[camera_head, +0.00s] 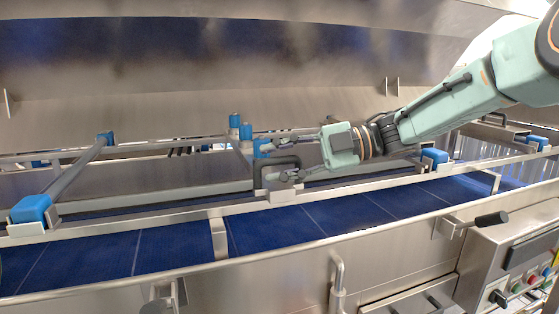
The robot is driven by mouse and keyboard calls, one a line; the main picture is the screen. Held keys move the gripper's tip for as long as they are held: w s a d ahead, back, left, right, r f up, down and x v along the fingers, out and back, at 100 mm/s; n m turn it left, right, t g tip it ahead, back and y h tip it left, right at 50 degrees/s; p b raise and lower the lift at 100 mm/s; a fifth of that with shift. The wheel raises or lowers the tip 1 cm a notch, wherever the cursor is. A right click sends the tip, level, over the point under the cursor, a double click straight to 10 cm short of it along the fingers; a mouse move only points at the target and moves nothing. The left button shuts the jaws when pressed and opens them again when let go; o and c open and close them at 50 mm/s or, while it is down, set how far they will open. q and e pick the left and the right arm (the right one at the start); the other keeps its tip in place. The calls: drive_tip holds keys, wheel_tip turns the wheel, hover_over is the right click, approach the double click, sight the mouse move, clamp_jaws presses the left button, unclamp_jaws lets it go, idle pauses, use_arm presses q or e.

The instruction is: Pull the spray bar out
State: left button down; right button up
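My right gripper (272,160) reaches in from the right, over the conveyor. Its two fingers are spread, one above the other, and point left. A black loop handle (279,160) shows between them, on a steel bracket at the near rail; I cannot tell whether the fingers touch it. The handle appears to be on the spray bar's near end, but the bar behind it is largely hidden by the gripper and blue blocks. My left gripper is not in view.
A blue belt (180,247) runs below steel rails. A crossbar (78,168) with blue end clamps (31,209) stands at left. Another blue clamp (434,157) is at right. A sloped steel hood (200,60) hangs behind. A control panel (520,265) is at lower right.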

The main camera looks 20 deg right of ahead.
drive_tip(key=shift+c, duration=0.3)
drive_tip(key=shift+w+d+f, duration=0.1)
drive_tip(key=shift+w+d, duration=0.05)
drive_tip(key=c, duration=0.4)
clamp_jaws()
